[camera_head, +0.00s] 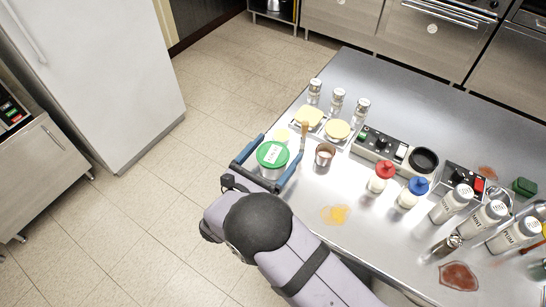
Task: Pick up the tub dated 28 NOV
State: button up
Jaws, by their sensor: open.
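A tub with a green lid (264,162) and clear sides stands on the near left corner of the steel counter. The tub sits between the fingers. I cannot tell whether either finger touches it. No other green-lidded tub shows.
A small copper-coloured cup (325,155) stands close right of my gripper. Pale yellow-topped items (338,130) and several shakers (338,100) stand behind. Red-capped (381,177) and blue-capped bottles (412,193) are farther right. A yellow spill (336,214) lies in front.

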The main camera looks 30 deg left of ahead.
jog(key=shift+w+p, duration=0.3)
jog(key=shift+w, duration=1.1)
jog(key=c, duration=1.2)
jog(key=shift+r, duration=0.15)
